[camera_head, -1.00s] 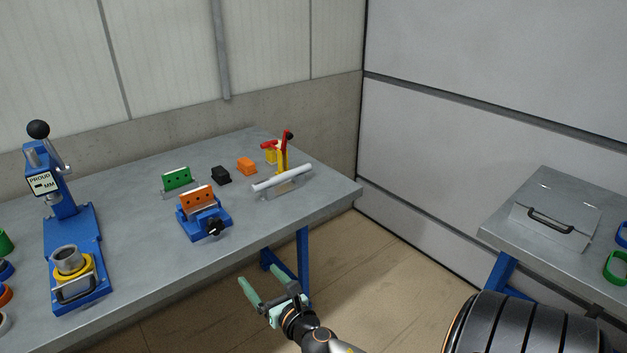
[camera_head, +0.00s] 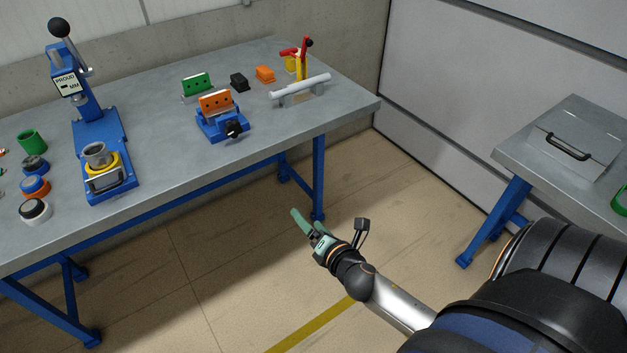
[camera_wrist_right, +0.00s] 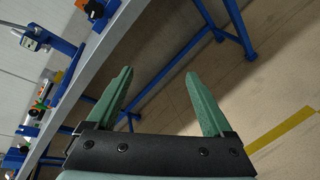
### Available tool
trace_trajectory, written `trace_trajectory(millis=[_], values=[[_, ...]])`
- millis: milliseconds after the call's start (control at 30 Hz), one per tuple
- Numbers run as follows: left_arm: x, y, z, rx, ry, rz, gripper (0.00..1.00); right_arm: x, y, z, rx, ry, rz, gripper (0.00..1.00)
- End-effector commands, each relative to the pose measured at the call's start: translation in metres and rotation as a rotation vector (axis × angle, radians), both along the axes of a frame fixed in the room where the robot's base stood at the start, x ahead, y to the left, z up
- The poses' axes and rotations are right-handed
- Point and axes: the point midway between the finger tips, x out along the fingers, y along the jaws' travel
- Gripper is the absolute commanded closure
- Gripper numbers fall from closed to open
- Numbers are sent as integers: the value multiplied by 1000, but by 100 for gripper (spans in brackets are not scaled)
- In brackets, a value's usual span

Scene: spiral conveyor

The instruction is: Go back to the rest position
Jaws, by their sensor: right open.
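My right gripper (camera_head: 309,224) is in the middle of the head view, over the floor in front of the long workbench (camera_head: 170,160). Its green fingers are apart and empty. In the right wrist view the gripper (camera_wrist_right: 158,95) shows two spread fingers with nothing between them, and the bench edge and blue legs lie beyond. My left gripper is not in view.
On the workbench stand a blue press (camera_head: 100,150), a blue vise with an orange block (camera_head: 217,103), a green block (camera_head: 196,84) and a grey bar (camera_head: 301,86). Floor between is clear.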

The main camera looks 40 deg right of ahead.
Motion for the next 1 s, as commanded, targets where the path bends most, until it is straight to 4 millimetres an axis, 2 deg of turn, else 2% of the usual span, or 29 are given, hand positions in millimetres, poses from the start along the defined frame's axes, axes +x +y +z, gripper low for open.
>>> trace_trajectory(millis=[400,467,533,667,800,900,1000], values=[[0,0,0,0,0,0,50,0,0,-1,3,1,-1,15],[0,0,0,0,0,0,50,-3,3,-4,39,6,-8,15],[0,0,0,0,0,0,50,-11,9,-13,148,20,-32,15],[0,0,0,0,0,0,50,-40,33,-42,549,73,-148,15],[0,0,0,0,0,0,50,-83,70,-74,1094,155,-367,15],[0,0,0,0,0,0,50,-111,96,-90,1434,211,-550,15],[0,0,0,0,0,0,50,-133,116,-99,1691,252,-715,15]])
